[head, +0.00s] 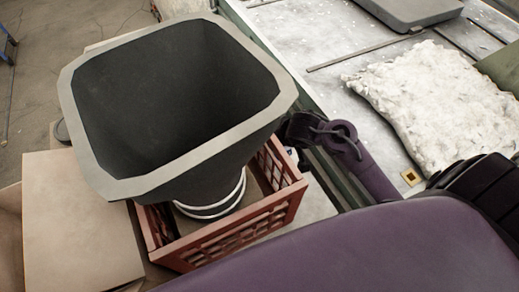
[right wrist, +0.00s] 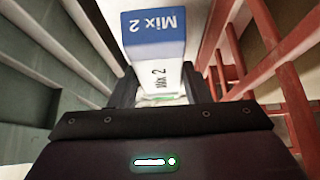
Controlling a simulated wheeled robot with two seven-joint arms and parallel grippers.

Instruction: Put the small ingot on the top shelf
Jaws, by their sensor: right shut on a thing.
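No ingot can be clearly made out in either view. A small gold-brown square with a dark centre (head: 410,177) lies on the pale table; I cannot tell what it is. In the right wrist view my right gripper (right wrist: 160,82) is shut on a blue and white box marked "Mix 2" (right wrist: 153,35), its fingers on either side of the white part. In the head view my right arm reaches down between the red crate and the table edge, and the gripper there is mostly hidden. My left gripper is not in view. No top shelf is recognisable.
A large dark funnel with a grey rim (head: 85,140) stands in a red crate (head: 245,232), whose bars (right wrist: 272,70) rise close right of my right gripper. Green-grey ribbed structure (right wrist: 50,75) is on its left. A white lumpy sack (head: 435,95) lies on the table.

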